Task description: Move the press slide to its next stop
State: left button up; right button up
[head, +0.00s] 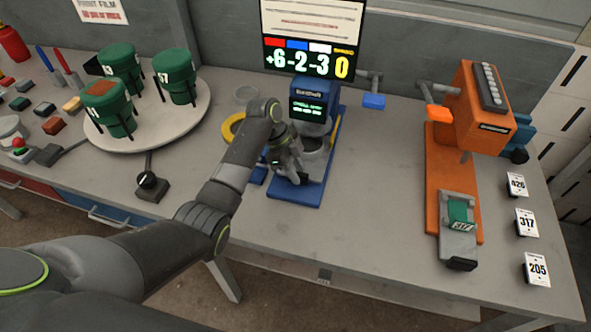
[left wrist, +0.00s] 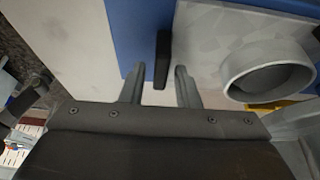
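The blue press (head: 312,105) stands in the middle of the bench on a blue base (head: 293,194). Its grey slide plate (left wrist: 208,40) carries a round grey cup or ring (left wrist: 268,72) and has a black upright handle (left wrist: 163,58) at its edge. My left gripper (head: 297,172) is low at the front of this slide and hides part of it in the head view. In the left wrist view its two fingers (left wrist: 160,75) are apart, with the handle between them and a gap on each side. My right gripper is not in view.
An orange press (head: 477,110) with its own slide (head: 457,243) holding a green block stands to the right. A white turntable (head: 147,125) with green canisters is at the left, beside a black knob lever (head: 150,183). A yellow ring (head: 232,127) lies behind my arm. Numbered cards line the right edge.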

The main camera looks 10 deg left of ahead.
pick_arm(q)
jog(key=shift+o, duration=0.3)
jog(key=shift+a+r, duration=0.15)
jog(key=shift+r, duration=0.15)
jog(key=p+v, duration=0.4)
jog(key=v, duration=1.2)
jog(key=shift+r, duration=0.4)
